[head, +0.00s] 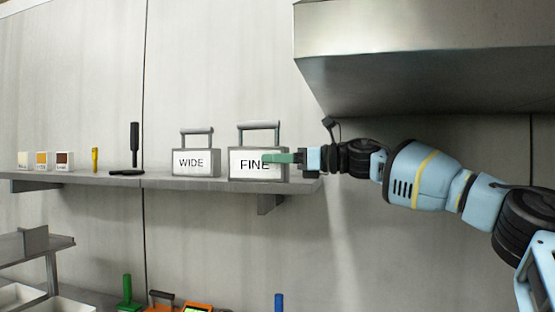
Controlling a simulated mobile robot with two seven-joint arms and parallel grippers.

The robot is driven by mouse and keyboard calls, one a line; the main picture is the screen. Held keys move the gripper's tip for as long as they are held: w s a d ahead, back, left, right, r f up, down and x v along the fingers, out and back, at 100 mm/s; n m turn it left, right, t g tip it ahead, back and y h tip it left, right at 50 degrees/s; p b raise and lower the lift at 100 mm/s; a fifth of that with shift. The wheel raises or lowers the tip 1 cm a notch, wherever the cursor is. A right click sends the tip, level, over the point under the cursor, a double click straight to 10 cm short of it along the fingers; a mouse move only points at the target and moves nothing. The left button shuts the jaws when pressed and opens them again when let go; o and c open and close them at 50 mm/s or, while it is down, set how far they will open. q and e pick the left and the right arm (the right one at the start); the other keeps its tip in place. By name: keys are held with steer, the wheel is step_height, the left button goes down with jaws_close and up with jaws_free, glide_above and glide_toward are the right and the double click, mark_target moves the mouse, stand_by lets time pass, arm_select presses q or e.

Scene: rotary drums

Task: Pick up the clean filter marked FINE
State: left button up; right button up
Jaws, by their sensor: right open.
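The filter marked FINE (247,172) is a grey-framed box with a white label and a handle on top. It stands upright on the wall shelf, near the shelf's right end. The filter marked WIDE (190,163) is a similar, slightly smaller-looking box to its left. My right gripper (272,158) comes in from the right, with green fingertips in front of the right part of the FINE label. It is open and below the handle. Whether it touches the box I cannot tell. My left gripper is not in view.
The wall shelf (90,180) also holds several small labelled boxes (41,160), a yellow item (95,159) and a black upright tool (134,145). A metal hood (430,50) hangs above my right arm. Green, orange and blue items show below.

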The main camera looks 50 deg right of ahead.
steer(key=o, duration=1.2)
steer(key=shift+v, duration=3.9)
